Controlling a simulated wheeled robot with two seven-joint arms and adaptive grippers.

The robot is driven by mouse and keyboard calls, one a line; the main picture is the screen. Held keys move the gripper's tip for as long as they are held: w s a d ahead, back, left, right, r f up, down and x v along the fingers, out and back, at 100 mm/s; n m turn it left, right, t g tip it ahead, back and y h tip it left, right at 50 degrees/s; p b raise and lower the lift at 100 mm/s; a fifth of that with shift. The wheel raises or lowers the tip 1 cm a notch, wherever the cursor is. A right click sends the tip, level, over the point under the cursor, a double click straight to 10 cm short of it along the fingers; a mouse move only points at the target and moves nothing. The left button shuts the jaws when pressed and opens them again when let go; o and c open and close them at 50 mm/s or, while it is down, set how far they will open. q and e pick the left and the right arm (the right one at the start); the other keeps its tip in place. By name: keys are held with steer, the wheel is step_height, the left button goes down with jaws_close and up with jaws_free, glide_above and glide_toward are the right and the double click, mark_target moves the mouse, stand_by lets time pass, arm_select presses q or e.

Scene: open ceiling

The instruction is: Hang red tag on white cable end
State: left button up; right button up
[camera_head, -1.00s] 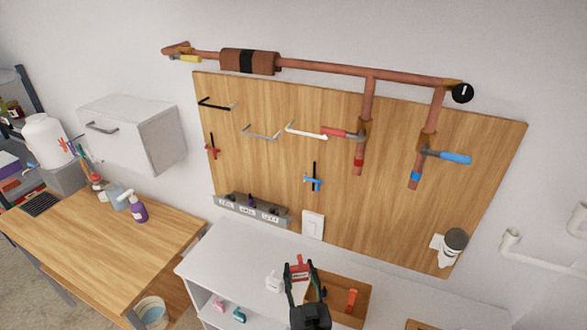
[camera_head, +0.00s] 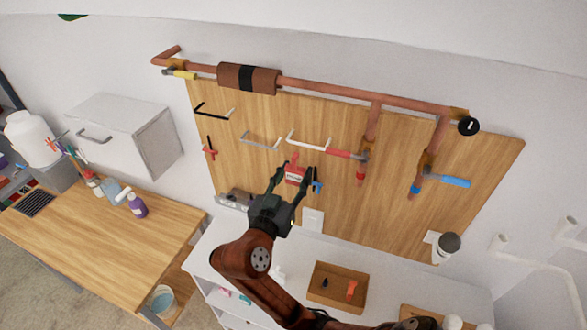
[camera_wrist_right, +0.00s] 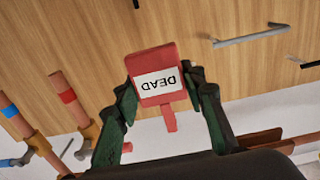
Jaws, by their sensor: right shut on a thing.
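My right gripper (camera_head: 291,184) is shut on the red tag (camera_head: 294,174) in front of the wooden board. In the right wrist view the tag (camera_wrist_right: 155,75) sits between the two fingertips, its white label reading DEAD upside down. The white cable end (camera_head: 308,141) sticks out from the board, a little above and right of the tag in the head view. The two look apart there, though the depth gap is hard to judge. I cannot make out the white cable in the wrist view. My left gripper is not in view.
A grey cable (camera_head: 262,139) and a black cable (camera_head: 213,111) stick out left of the white one. A red-handled valve (camera_head: 342,154) is close on its right. A blue clip (camera_head: 317,186) hangs behind my right fingertips. A wooden tray (camera_head: 322,297) stands on the white cabinet.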

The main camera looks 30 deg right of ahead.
steer(key=shift+a+f, duration=0.1)
steer(key=shift+f, duration=0.05)
steer(key=shift+w+d, duration=0.2)
steer(key=shift+d, duration=0.15)
steer(key=shift+w+d, duration=0.5)
steer(key=shift+d, duration=0.05)
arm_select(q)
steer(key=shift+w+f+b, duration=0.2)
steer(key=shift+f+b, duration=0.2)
arm_select(e)
steer(key=shift+x, duration=2.85)
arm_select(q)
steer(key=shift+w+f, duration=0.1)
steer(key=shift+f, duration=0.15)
arm_select(e)
steer(key=shift+a, duration=0.1)
